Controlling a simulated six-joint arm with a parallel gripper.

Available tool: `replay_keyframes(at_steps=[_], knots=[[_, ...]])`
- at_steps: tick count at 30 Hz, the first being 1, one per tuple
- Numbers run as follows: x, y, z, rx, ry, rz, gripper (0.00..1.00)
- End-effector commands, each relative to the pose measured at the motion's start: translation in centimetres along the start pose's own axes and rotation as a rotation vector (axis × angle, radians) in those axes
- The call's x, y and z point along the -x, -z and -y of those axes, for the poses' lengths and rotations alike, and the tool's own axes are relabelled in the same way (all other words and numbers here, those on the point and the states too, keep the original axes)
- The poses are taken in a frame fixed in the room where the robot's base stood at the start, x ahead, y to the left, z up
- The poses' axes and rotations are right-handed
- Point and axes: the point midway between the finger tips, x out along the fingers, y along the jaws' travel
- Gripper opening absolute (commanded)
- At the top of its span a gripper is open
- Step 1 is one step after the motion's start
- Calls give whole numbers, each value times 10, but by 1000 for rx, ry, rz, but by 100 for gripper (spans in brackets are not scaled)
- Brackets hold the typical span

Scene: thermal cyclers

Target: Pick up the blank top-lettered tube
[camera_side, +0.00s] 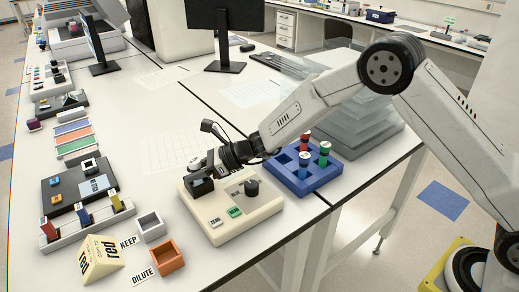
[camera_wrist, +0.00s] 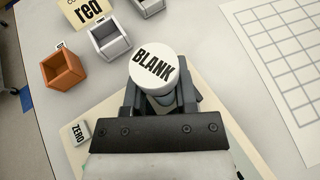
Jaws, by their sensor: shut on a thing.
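The blank tube (camera_wrist: 153,67) shows in the wrist view as a round white cap lettered BLANK, between my fingers. My gripper (camera_wrist: 158,98) is shut on it, just below the cap. In the side view my gripper (camera_side: 203,171) is low at the left part of the cream instrument (camera_side: 232,212), by its black holder (camera_side: 200,188). The tube cannot be made out there, and I cannot tell whether its lower end is in the holder or clear of it.
A blue rack (camera_side: 301,183) with red, green and blue tubes stands right of the instrument. A grey box (camera_side: 150,226) by the KEEP label and an orange box (camera_side: 167,257) by the DILUTE label stand left. A yellow sign (camera_side: 100,258) stands near the front edge.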

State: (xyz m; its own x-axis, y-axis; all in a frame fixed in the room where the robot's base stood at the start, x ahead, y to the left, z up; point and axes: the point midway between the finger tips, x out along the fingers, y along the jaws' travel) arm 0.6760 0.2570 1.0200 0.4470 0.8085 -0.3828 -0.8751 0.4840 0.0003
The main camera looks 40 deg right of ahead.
Motion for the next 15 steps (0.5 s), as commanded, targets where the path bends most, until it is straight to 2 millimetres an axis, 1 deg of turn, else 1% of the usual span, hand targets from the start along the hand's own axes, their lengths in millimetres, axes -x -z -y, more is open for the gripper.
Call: replay_keyframes(at_steps=[7,11,13,15], knots=[[4,-10,0,1,1,2,0],[9,-22,0,2,0,2,0],[12,-31,0,3,1,3,0],[19,-34,-3,1,1,2,0]])
